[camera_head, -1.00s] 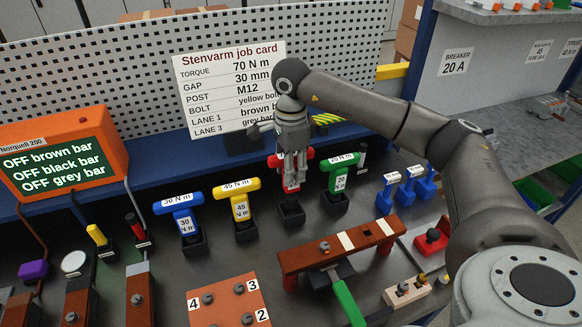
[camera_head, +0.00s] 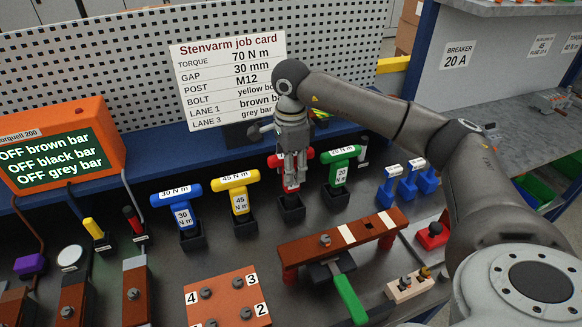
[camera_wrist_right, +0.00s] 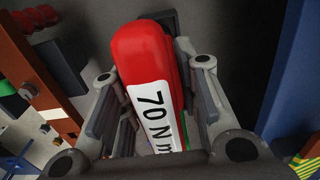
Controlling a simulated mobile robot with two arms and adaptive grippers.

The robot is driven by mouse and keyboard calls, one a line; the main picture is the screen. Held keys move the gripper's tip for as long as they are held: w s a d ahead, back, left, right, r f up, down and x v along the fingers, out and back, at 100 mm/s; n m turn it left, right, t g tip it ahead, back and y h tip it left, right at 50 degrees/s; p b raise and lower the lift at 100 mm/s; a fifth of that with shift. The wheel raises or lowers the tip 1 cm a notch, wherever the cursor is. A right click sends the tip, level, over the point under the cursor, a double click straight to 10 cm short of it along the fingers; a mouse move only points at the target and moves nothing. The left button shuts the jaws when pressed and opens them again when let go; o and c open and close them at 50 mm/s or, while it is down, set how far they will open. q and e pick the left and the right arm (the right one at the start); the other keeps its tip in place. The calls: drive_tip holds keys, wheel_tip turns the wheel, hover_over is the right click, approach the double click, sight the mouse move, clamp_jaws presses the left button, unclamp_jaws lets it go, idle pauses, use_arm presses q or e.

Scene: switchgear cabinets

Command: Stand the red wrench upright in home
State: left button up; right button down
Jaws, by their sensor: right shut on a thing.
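The red wrench (camera_wrist_right: 148,62) is marked 70 N m in the right wrist view, where it lies between the two fingers. In the head view, my right gripper (camera_head: 291,172) is shut on the red wrench's handle from above, and the red ends (camera_head: 274,161) show on both sides of the fingers. The wrench is upright, its lower end at a black square holder (camera_head: 291,209) between the yellow and green wrenches. The fingers hide most of the shaft, so I cannot tell how deep it sits. My left gripper is not in view.
Blue (camera_head: 178,195), yellow (camera_head: 236,190) and green (camera_head: 340,165) wrenches stand in black holders on either side. A brown bar (camera_head: 345,240) on red posts lies in front, with a green-handled tool (camera_head: 348,297) under it. The job card (camera_head: 225,70) stands behind.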

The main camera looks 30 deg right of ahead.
drive_tip(key=shift+f+b, duration=1)
drive_tip(key=shift+f, duration=0.35)
drive_tip(key=c, duration=1)
unclamp_jaws()
wheel_tip(320, 180, up, 12)
drive_tip(key=shift+r, duration=0.1)
